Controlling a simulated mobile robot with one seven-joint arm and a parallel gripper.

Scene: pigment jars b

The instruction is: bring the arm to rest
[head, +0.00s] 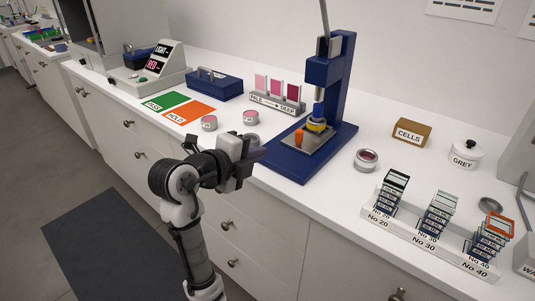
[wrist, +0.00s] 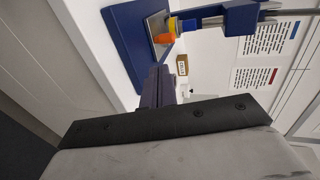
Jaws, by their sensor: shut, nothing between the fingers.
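My gripper (head: 258,156) is at the end of my bent arm, in front of the counter's front edge in the head view. It points right, toward the blue press (head: 335,90). Its fingers are shut with nothing between them. In the wrist view the gripper fingers (wrist: 158,86) show dark at the middle, with the blue press base (wrist: 128,40) beyond them. No object hangs from the gripper. Whether the fingertips are over the counter's edge or just short of it is hard to tell.
The white counter (head: 330,194) holds small pink jars (head: 209,123), a sample rack (head: 277,102), green and orange mats (head: 188,110), a CELLS box (head: 411,132), a GREY pot (head: 466,154) and numbered stacks (head: 437,215). Drawer knobs (head: 227,225) stick out below.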

